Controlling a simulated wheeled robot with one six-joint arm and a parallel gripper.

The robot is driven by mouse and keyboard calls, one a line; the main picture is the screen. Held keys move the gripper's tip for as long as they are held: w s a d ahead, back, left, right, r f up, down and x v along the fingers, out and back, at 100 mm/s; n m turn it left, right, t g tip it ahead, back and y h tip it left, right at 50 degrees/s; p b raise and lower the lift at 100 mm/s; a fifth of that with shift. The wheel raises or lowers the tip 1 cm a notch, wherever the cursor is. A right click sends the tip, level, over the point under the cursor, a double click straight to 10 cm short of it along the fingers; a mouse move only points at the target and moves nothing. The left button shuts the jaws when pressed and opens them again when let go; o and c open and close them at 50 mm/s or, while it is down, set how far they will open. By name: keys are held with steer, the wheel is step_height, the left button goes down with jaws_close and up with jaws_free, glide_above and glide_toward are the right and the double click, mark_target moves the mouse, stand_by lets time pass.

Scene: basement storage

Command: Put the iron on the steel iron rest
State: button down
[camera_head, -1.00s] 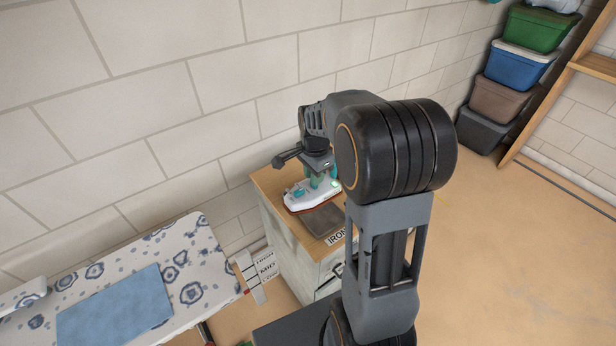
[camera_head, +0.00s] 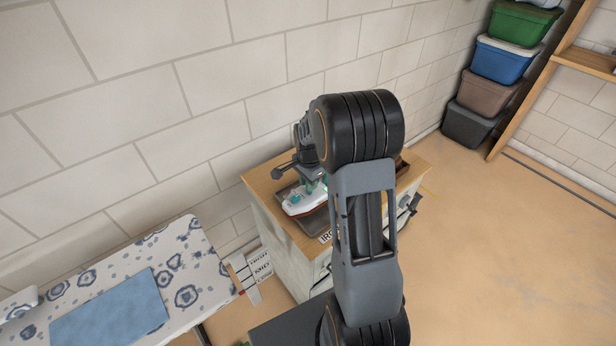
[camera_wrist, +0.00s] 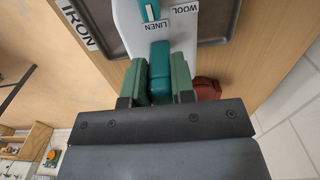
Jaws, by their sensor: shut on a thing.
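The iron (camera_head: 304,205), white with a teal handle, is over the grey steel iron rest (camera_head: 313,224) on the wooden cabinet top. In the wrist view, its white body (camera_wrist: 129,24) carries LINEN and WOOL labels, and the tray-like rest (camera_wrist: 108,38) extends to both sides beneath it. My gripper (camera_wrist: 159,82) has its green fingers shut on the teal handle. The gripper also shows in the head view (camera_head: 314,181), partly behind my arm. I cannot tell whether the iron's sole touches the rest.
The cabinet top (camera_head: 262,178) stands against a block wall. An IRON label (camera_wrist: 76,28) is beside the rest. A patterned ironing board (camera_head: 190,255) with a blue cloth (camera_head: 110,308) is at lower left. Stacked bins (camera_head: 487,92) stand at back right; the floor there is clear.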

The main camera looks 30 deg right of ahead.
steer(key=shift+f+b, duration=0.45)
steer(key=shift+f, duration=0.05)
steer(key=c, duration=1)
jaws_free()
steer(key=shift+o, duration=0.2)
step_height(320, 180, up, 12)
steer(key=shift+r+p, duration=0.1)
steer(key=shift+p, duration=0.2)
steer(key=s+a+r+n+t, duration=0.2)
steer(key=s+a+n, duration=0.3)
steer(key=s+n, duration=0.3)
steer(key=s+a+r+n+t, duration=0.2)
steer(key=s+a+n, duration=0.4)
steer(key=s+n, duration=0.2)
steer(key=shift+s, duration=0.55)
